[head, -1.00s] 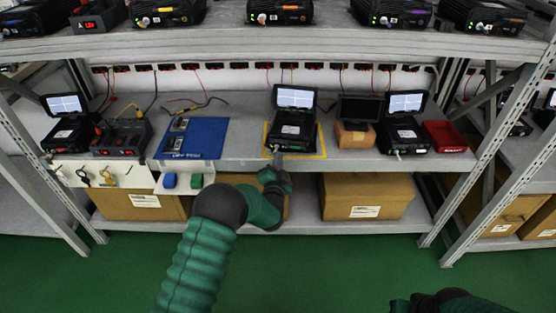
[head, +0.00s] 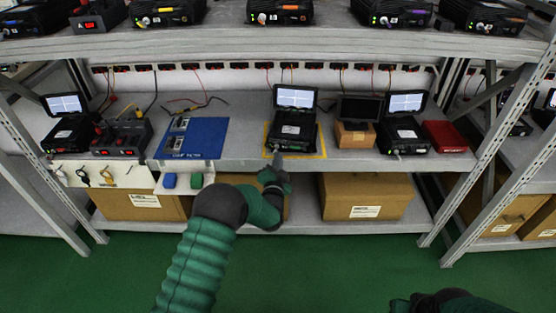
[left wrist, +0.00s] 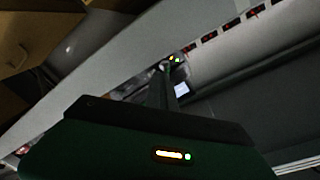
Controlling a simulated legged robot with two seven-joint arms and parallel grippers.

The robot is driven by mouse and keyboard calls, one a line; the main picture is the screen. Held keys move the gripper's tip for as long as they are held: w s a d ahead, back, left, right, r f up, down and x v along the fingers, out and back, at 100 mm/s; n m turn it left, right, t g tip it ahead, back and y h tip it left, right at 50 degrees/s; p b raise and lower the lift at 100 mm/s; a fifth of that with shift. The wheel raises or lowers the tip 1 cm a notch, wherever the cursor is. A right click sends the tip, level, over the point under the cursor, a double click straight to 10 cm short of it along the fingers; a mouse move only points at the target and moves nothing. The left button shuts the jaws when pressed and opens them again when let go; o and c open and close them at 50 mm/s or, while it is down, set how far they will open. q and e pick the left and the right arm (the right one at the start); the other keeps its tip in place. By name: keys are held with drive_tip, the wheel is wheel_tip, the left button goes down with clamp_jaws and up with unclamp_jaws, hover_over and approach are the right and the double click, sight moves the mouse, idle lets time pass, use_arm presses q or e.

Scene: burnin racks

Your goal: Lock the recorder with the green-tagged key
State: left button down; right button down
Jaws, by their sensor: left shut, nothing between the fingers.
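The recorder (head: 292,131), a black box with a raised lit screen, stands inside a yellow outline on the middle shelf. My left gripper (head: 276,158) is shut and empty, with its tips at the recorder's lower left front. In the left wrist view, the shut fingers (left wrist: 164,75) point at a dark front with small yellow and green lights (left wrist: 176,58). Whether the tips touch it, I cannot tell. Keys (head: 107,174) hang on a white panel at the left; I cannot make out a green tag. Only part of my right arm shows at the bottom right; its gripper does not.
Another recorder with a screen (head: 404,134), a small dark monitor on a brown box (head: 354,136) and a red case (head: 444,136) stand to the right. A blue mat (head: 205,139) lies left. Cardboard boxes (head: 366,196) sit below. The upper shelf (head: 330,44) overhangs.

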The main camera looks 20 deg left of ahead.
use_arm(q)
drive_tip(key=shift+a, duration=0.1)
drive_tip(key=c, duration=1.9)
unclamp_jaws()
drive_tip(key=s+d+p, duration=0.2)
drive_tip(key=s+p, duration=0.1)
drive_tip(key=s, duration=0.6)
drive_tip(key=s+d+p, duration=0.2)
drive_tip(key=s+p, duration=0.2)
drive_tip(key=s, duration=0.6)
